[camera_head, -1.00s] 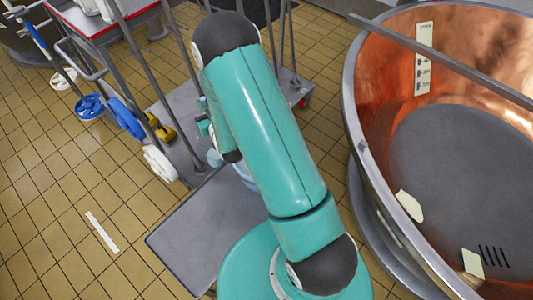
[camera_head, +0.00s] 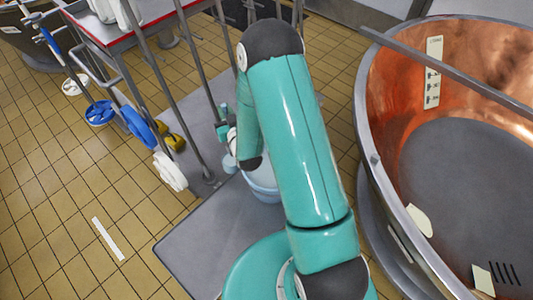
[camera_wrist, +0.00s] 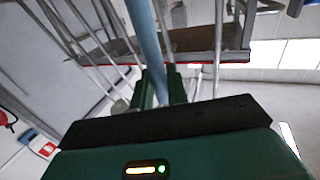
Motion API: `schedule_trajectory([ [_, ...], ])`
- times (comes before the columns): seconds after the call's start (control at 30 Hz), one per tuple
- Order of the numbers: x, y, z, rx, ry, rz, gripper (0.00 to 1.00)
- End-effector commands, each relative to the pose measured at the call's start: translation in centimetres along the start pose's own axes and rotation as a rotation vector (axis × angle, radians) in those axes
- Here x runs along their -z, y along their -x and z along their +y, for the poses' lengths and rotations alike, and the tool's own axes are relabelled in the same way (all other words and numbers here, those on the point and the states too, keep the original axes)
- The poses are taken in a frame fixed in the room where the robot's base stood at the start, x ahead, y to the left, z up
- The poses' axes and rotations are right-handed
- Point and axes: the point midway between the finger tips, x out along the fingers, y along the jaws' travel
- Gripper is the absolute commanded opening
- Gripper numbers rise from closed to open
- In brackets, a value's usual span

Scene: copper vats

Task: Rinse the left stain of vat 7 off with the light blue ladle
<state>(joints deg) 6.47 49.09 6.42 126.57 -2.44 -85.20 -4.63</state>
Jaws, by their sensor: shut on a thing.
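My gripper (camera_wrist: 160,88) is shut on the light blue handle of the ladle (camera_wrist: 147,40), which runs up between the fingers in the wrist view. In the head view my gripper (camera_head: 226,130) is partly hidden behind my arm. A small light blue piece, seemingly the ladle's bowl (camera_head: 230,163), shows below it, beside the pale blue bucket (camera_head: 264,188). The copper vat (camera_head: 385,95) stands at the right, its number not readable. Two cream stains lie low inside it: the left one (camera_head: 419,220) near the wall and the right one (camera_head: 483,279).
A grey rack with upright poles (camera_head: 195,90) holds brushes, with a blue brush head (camera_head: 138,126) and a white one (camera_head: 170,172). A grey mat (camera_head: 200,245) lies under the bucket. A grey bar (camera_head: 450,70) crosses the vat's top. Tiled floor is open at left.

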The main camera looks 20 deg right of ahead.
Motion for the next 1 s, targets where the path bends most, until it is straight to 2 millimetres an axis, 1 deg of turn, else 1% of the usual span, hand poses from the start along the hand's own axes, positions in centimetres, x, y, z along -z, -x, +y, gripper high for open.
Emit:
schedule_trajectory([
  [0.17, 1.8, -0.1, 0.0, -0.001, 0.0, 0.004, 0.0],
  [1.0, 16.8, 0.0, 0.0, -0.002, 0.001, 0.007, 0.0],
])
